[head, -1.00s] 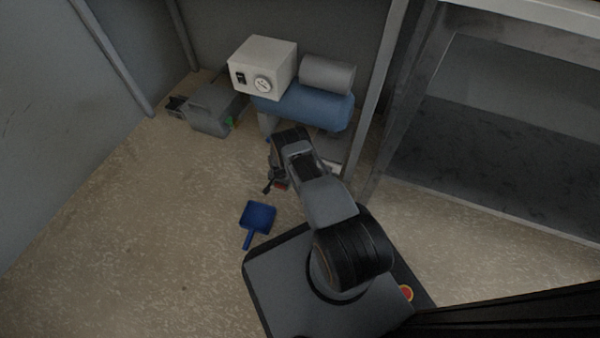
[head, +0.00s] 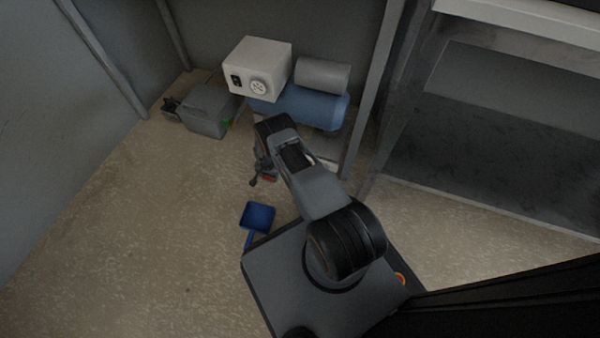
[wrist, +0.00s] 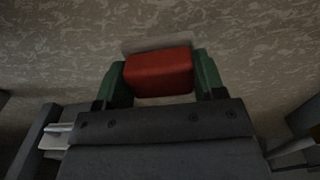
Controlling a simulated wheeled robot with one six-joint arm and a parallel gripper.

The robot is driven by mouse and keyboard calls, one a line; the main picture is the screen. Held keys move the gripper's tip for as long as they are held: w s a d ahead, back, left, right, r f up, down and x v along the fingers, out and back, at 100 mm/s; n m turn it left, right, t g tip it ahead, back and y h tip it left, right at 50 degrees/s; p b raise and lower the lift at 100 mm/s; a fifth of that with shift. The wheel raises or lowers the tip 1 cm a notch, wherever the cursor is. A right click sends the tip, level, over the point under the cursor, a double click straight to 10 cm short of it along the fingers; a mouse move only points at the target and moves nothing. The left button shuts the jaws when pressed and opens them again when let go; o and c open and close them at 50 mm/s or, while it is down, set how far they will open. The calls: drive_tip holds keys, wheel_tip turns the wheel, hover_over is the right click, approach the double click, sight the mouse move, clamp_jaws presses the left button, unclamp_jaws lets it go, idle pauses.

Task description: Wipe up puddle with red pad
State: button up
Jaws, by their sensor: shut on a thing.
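The red pad (wrist: 160,73) is held between the two green fingers of my gripper (wrist: 158,82) in the wrist view. A small red part of the pad (head: 269,178) also shows beneath my gripper (head: 262,172) in the head view, low over the floor in front of the compressor. A pale patch (wrist: 150,44) on the floor shows just beyond the pad; I cannot tell whether it is the puddle. No puddle stands out clearly in the head view. I cannot tell whether the pad touches the floor.
A blue dustpan (head: 257,217) lies on the floor beside my base. A blue compressor (head: 305,107), a white box (head: 258,68) and a grey case (head: 205,110) stand at the back. A grey shelf frame (head: 480,150) is on the right. The floor at left is clear.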

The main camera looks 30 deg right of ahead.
drive_tip(key=shift+r+p, duration=0.8)
drive_tip(key=shift+r, duration=0.75)
